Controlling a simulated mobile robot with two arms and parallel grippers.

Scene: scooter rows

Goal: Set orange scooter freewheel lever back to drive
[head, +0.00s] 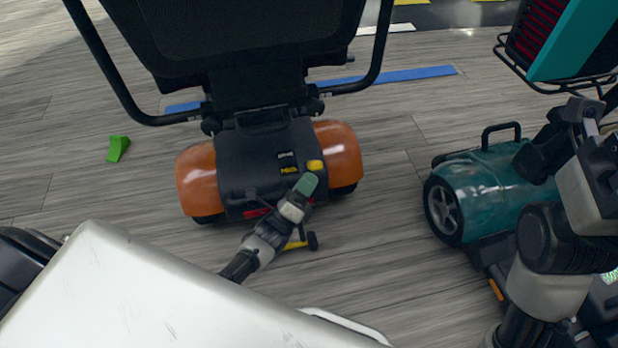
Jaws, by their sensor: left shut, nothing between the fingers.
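The orange scooter (196,178) stands in the middle of the head view, its rear toward me, with orange fenders and a dark rear housing. A yellow lever knob (315,165) sits on the right part of that housing, beside a small white label and a yellow label too small to read. My left gripper (307,183) is shut and empty, its green-grey fingertips just below the knob. I cannot tell whether they touch it. My right arm's end (575,120) is at the right edge, and its fingers are not clear.
A teal scooter (490,185) stands to the right, partly behind my right arm. A basket with a teal and red item (565,40) is above it. A green block (118,148) lies on the floor at left. A yellow bar with a small wheel (298,243) is low behind the orange scooter.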

